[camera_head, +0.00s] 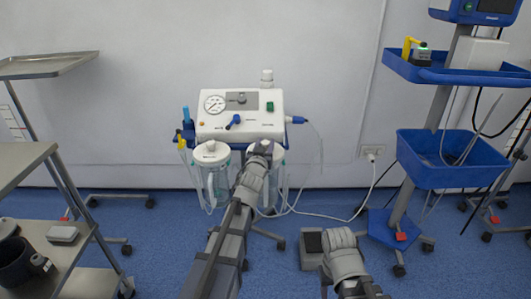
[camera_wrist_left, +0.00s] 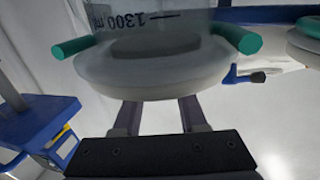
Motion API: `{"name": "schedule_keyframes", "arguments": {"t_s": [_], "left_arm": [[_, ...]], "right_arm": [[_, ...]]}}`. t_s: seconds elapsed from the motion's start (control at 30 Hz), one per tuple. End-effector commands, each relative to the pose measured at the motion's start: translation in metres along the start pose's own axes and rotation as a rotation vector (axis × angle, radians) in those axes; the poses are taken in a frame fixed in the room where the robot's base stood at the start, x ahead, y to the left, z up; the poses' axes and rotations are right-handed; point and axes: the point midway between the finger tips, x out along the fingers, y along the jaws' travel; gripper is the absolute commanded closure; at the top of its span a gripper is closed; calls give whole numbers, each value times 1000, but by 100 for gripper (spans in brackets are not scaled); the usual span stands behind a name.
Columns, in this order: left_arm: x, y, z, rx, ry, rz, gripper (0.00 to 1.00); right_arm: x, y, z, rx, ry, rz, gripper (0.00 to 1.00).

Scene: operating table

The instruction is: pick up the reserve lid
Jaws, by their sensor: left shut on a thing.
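The suction unit (camera_head: 240,115) stands by the wall with two clear jars below its white body. The left jar has a round white lid (camera_head: 211,152). My left gripper (camera_head: 263,148) is at the top of the right jar (camera_head: 278,185) and hides most of its lid. In the left wrist view, the two fingers (camera_wrist_left: 160,116) are shut on the pale round lid (camera_wrist_left: 150,78) at its edge. The lid lies against the clear jar marked 1300 (camera_wrist_left: 150,20), with teal parts on both sides. I cannot tell whether the lid is apart from the jar. My right gripper does not show clearly.
A steel trolley (camera_head: 22,165) stands at the left. A blue stand with a basket (camera_head: 450,160) stands at the right. A grey box (camera_head: 312,243) is low beside my right arm.

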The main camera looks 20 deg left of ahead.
Motion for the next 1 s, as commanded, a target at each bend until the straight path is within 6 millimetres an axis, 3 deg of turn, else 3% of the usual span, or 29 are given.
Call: {"name": "schedule_keyframes", "arguments": {"t_s": [0.03, 0.2, 0.63, 1.0], "left_arm": [[0, 0, 0, 0, 0, 0, 82], [0, 0, 0, 0, -1, 0, 100], [0, 0, -3, 0, 0, 0, 100], [0, 0, -56, 0, 0, 0, 100]], "right_arm": [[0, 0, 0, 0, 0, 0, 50], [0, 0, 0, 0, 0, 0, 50], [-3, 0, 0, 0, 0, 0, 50], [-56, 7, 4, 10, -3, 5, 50]]}}
